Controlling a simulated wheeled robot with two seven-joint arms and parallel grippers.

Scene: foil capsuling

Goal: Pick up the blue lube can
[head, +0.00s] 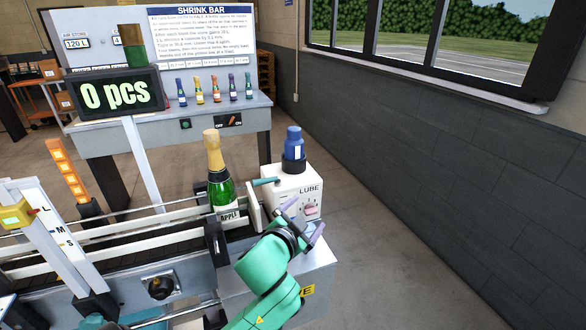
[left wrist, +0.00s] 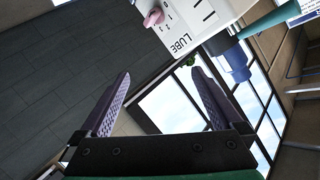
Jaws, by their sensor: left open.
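The blue lube can (head: 294,142) stands upright in a black ring holder on top of the white LUBE box (head: 284,188). It also shows in the left wrist view (left wrist: 238,66), tilted by the camera, to the right of and beyond the fingers. My left gripper (head: 306,220) is open and empty, in front of the LUBE box and lower than the can. In the left wrist view, its two fingers (left wrist: 160,85) are spread with nothing between them. My right gripper is not in view.
A champagne bottle (head: 216,172) with a gold neck stands on the conveyor, left of the LUBE box. A teal lever (head: 264,181) sticks out from the box's left side. Behind are a counter sign (head: 114,95) and a bench with several small bottles. The floor at right is clear.

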